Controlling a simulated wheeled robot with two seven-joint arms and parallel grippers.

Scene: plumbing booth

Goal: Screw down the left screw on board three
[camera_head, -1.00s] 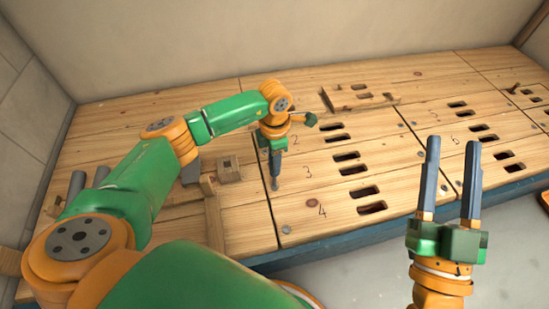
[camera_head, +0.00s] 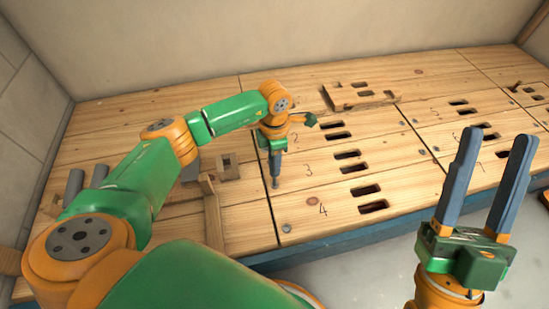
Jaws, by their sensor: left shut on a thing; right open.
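Board three (camera_head: 315,170) is the plank marked 3 on the wooden deck, with two dark slots. My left gripper (camera_head: 275,180) points straight down at the left end of this board, near the seam. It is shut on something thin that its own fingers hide. The left screw of board three is not visible under the fingertips. My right gripper (camera_head: 497,145) is open and empty, in the air off the front edge of the deck at the right.
Boards marked 2 and 4 (camera_head: 340,207) lie on either side. A screw head (camera_head: 286,228) shows on board four's left end. A slotted wooden block (camera_head: 360,95) lies at the back. Small wooden pieces (camera_head: 228,167) lie left of the seam.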

